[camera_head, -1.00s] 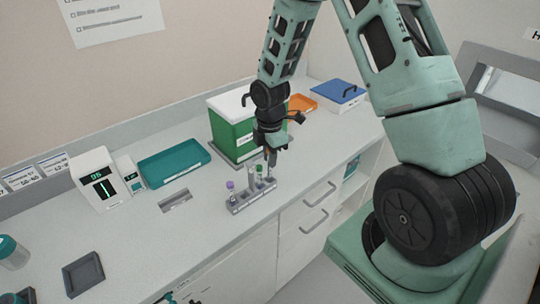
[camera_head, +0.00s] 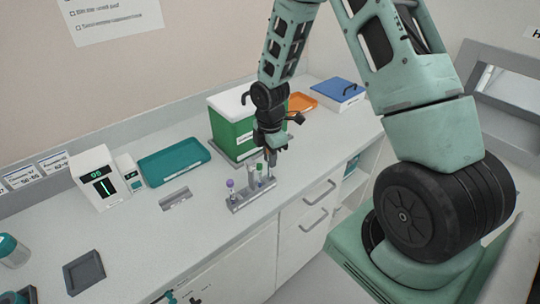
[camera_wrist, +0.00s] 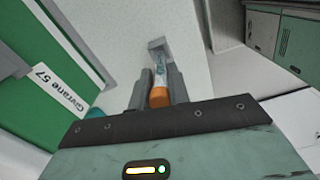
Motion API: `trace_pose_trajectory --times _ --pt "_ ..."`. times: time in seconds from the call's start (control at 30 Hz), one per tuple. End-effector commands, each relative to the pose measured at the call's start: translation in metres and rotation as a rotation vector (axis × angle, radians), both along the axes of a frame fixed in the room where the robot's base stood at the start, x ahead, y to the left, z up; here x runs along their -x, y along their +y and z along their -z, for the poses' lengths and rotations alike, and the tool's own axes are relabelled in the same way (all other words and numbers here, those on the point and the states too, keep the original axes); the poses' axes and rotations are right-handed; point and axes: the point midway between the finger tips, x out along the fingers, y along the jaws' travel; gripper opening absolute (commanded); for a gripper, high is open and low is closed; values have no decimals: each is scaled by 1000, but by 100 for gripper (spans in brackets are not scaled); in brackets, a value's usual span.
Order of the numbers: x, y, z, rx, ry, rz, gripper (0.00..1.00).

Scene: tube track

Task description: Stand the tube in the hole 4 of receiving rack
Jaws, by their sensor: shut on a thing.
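My gripper (camera_wrist: 157,88) is shut on a tube with an orange cap (camera_wrist: 159,97), held between its two fingers in the wrist view. In the head view my gripper (camera_head: 271,157) is over the right end of a grey rack (camera_head: 238,207). The rack holds a purple-capped tube (camera_head: 230,184) at its left and a green-capped tube (camera_head: 260,169) nearer my gripper. The rack's end also shows beyond the held tube in the wrist view (camera_wrist: 156,43). Whether the held tube's lower end is inside a hole is too small to tell.
A green box with a white lid (camera_head: 232,128) stands close behind my gripper. A teal tray (camera_head: 174,162), a white device (camera_head: 98,178) and a low grey holder (camera_head: 176,200) lie to the left. Orange (camera_head: 301,102) and blue (camera_head: 338,91) containers are at back right.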

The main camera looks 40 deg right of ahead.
Motion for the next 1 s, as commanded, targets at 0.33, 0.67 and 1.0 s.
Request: trace_pose_trajectory --times 0.33,0.67,1.0 --pt "0 0 3 0 0 0 5" --pt "0 0 12 0 -1 0 5" --pt "0 0 12 0 -1 0 5"
